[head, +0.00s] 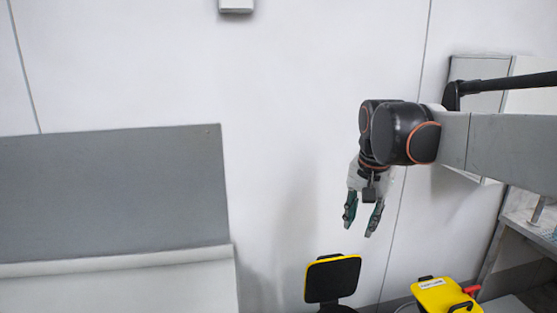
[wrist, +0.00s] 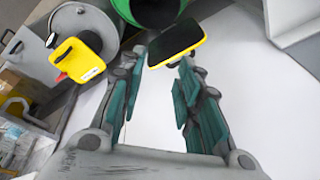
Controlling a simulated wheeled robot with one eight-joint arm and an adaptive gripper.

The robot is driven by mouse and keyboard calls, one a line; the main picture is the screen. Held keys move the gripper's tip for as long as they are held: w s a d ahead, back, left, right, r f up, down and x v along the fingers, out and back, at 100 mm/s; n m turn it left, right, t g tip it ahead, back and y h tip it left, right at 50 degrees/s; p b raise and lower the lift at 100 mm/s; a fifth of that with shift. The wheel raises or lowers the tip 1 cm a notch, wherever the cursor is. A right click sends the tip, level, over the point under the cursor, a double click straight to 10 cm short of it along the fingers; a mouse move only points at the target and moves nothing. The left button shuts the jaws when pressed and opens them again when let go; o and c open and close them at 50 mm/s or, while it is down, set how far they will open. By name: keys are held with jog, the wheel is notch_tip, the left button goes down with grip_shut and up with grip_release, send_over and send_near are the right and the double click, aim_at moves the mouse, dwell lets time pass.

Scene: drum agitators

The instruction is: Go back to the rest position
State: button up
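My gripper (head: 361,220) hangs from my arm at the right of the head view, pointing down in front of the white wall. Its two green-lined fingers are apart, with nothing between them. In the wrist view my gripper (wrist: 157,85) also shows open fingers. Below it in the head view stands a dark panel with a yellow rim (head: 333,279); the gripper is above it and apart from it. The same yellow-rimmed panel (wrist: 177,44) shows beyond the fingertips in the wrist view, in front of a green drum (wrist: 122,10).
A yellow unit with a red handle (head: 444,297) is at the lower right; a yellow unit (wrist: 77,60) also shows in the wrist view. A grey panel (head: 110,190) is on the left. Shelving (head: 525,222) stands at the right edge. The wall between is bare.

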jog(key=s+f+n+t, duration=0.2)
jog(key=s+f, duration=0.3)
jog(key=s, duration=0.5)
jog(key=s+d+f+n+t, duration=0.1)
jog(key=s+f+n, duration=0.3)
jog(key=s, duration=0.7)
jog(key=shift+s+f+n+t+b, duration=0.25)
jog(key=shift+f+n+t+b, duration=0.2)
jog(key=shift+f+t, duration=0.5)
jog(key=shift+d, duration=0.15)
